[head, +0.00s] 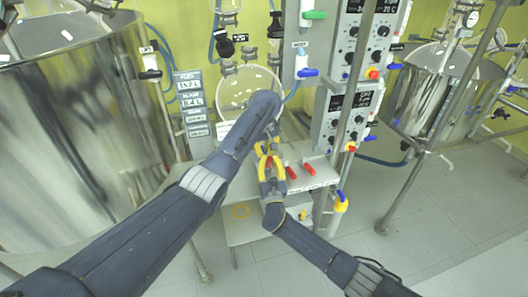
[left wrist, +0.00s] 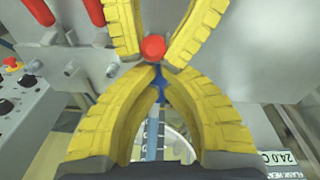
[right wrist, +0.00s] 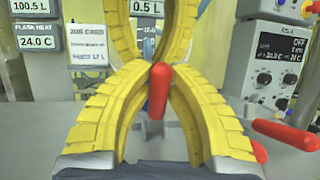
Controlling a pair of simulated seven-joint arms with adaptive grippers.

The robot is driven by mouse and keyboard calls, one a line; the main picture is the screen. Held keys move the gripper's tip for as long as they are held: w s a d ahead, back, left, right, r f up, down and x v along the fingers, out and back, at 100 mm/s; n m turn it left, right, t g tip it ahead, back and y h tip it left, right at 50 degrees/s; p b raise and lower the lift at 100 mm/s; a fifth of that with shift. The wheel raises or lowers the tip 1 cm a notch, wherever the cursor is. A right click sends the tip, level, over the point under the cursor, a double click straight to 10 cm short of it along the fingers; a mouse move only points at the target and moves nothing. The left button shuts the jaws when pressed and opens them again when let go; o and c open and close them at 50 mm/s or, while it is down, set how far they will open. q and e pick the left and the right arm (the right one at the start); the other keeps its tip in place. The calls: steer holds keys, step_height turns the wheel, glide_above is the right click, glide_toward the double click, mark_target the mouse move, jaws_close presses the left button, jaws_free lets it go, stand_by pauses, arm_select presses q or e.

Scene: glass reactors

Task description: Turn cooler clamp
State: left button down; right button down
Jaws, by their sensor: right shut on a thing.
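A red clamp handle (right wrist: 159,90) stands upright between the fingers of my right gripper (right wrist: 155,68), which is shut on it. Its rounded red end (left wrist: 153,48) shows in the left wrist view. In the head view my right gripper (head: 272,172) is at the grey panel, and the held handle is mostly hidden by the fingers. My left gripper (left wrist: 160,68) is right across from it, its yellow fingertips close together beside the handle. Whether they touch the handle is unclear. No label shows which clamp is the cooler's.
Two more red handles (head: 291,172) (head: 309,169) are just right of the grippers. A control panel with dials (head: 347,110) stands to the right. A round glass flask (head: 240,88) is behind my left arm. A large steel vessel (head: 70,120) fills the left.

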arm_select(q)
steer(key=shift+s+d+f, duration=0.2)
steer(key=shift+s+d, duration=0.15)
steer(key=shift+s, duration=0.1)
steer(key=shift+d, duration=0.15)
arm_select(e)
steer(key=c, duration=1.3)
jaws_free()
steer(key=shift+a, duration=0.1)
